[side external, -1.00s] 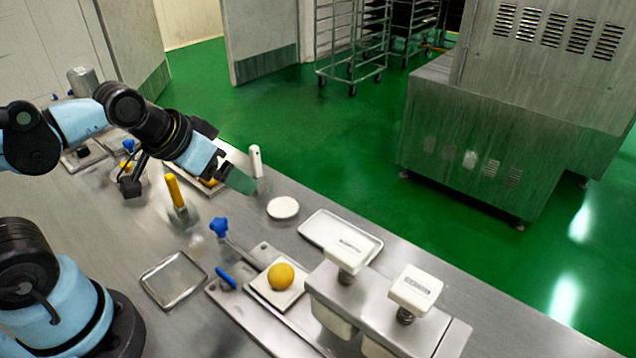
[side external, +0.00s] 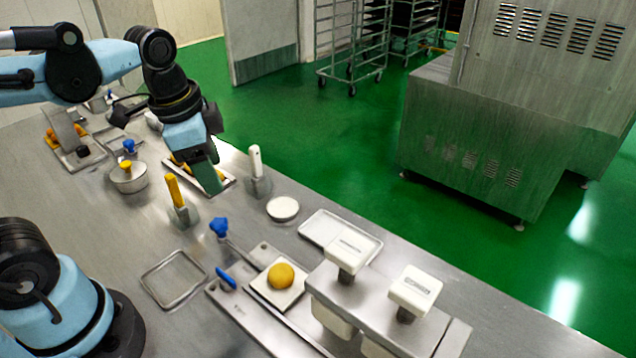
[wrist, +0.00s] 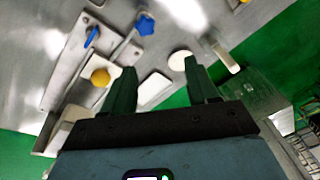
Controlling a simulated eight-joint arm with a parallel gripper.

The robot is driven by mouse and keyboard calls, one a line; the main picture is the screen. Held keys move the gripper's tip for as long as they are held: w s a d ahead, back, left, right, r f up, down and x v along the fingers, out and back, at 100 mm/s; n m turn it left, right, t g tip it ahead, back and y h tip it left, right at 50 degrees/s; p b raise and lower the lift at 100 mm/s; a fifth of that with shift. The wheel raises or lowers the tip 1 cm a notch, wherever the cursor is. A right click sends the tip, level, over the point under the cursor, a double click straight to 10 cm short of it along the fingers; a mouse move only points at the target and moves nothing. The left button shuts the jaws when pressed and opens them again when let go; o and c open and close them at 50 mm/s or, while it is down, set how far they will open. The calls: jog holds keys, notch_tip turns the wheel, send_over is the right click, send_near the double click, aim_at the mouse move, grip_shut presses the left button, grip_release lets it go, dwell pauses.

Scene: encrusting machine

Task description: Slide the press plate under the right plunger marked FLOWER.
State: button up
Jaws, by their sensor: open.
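The press plate (side external: 293,293) is a pale square plate with a yellow-orange ball (side external: 281,275) on it, on the metal rail of the press in front of the plungers. A blue knob (side external: 219,226) stands on a rod behind it. Two white-capped plungers stand on the metal press housing: the left plunger (side external: 348,250) and the right plunger (side external: 415,288). Their labels are too small to read. My gripper (side external: 213,180) is open and empty, high above the table, well left of the press. In the wrist view its green fingers (wrist: 163,88) are apart, with the ball (wrist: 100,77) beyond them.
A yellow-handled scraper (side external: 175,192), a white-handled scraper (side external: 255,160), a white round dish (side external: 283,208) and a white tray (side external: 376,243) are nearby.

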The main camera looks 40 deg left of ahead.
aim_at(218, 221)
jog(key=shift+s+a+f+m+g, duration=0.15)
jog(key=shift+f+m+g, duration=0.35)
jog(key=shift+f, duration=1.25)
jog(key=shift+s+d+f+m+g, duration=0.25)
jog(key=shift+f+m, duration=0.45)
jog(key=shift+f, duration=1.1)
jog(key=shift+s+a+f+m+g, duration=0.1)
jog(key=shift+a+f+m+g, duration=0.3)
jog(key=shift+f, duration=1.35)
jog(key=shift+d, duration=0.15)
jog(key=shift+c, duration=0.4)
grip_shut()
